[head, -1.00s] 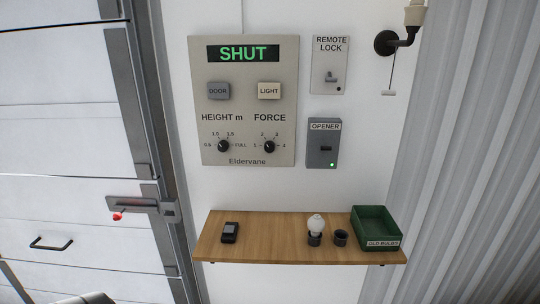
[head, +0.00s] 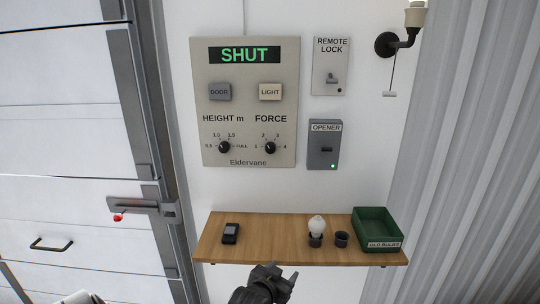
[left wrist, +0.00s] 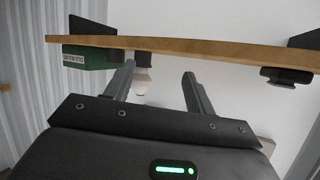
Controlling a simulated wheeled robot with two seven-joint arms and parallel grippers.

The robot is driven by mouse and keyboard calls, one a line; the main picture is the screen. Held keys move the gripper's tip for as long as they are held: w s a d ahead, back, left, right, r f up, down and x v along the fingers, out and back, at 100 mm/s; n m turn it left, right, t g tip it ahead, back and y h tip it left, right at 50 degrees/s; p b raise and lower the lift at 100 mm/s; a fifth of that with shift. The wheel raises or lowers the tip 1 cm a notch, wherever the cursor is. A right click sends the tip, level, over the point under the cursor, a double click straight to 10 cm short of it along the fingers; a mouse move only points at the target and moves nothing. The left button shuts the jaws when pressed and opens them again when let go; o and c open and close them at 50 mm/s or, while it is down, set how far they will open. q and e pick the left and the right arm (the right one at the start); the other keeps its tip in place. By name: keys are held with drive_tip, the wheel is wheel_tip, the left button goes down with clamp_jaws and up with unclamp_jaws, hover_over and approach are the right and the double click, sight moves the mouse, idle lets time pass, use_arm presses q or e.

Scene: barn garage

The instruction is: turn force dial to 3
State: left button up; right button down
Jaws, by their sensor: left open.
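The force dial (head: 270,148) is a small black knob at the lower right of the grey control panel (head: 246,183), under the word FORCE. Numbers 1 to 4 ring it; its pointer is too small to read surely. My left gripper (head: 283,272) is at the bottom of the head view, in front of the shelf's front edge and well below the dial. It is open and empty; its two spread fingers also show in the left wrist view (left wrist: 160,85). The dial is not in the wrist view. My right gripper is not in view.
A wooden shelf (head: 270,245) under the panel carries a black device (head: 230,233), a white bulb (head: 316,224), a dark cup (head: 341,239) and a green bin (head: 375,220). The height dial (head: 224,147) is left of the force dial; the opener box (head: 323,150) is right.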

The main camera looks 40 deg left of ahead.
use_arm(q)
drive_tip(key=w+a+r+n+t+y, duration=0.2)
drive_tip(key=w+a+r+t+y, duration=0.15)
drive_tip(key=w+a+r, duration=0.5)
drive_tip(key=n+t+y, duration=0.1)
drive_tip(key=n+y, duration=0.3)
drive_tip(key=y, duration=0.4)
approach(270, 151)
drive_tip(key=shift+h, duration=0.25)
drive_tip(key=p+x, duration=0.3)
drive_tip(key=x, duration=0.4)
drive_tip(key=shift+a+r, duration=0.1)
drive_tip(key=shift+r, duration=0.15)
drive_tip(key=shift+w+a+r+p, duration=0.2)
drive_tip(key=shift+w+a+p, duration=0.15)
drive_tip(key=shift+w, duration=0.2)
drive_tip(key=c, duration=1)
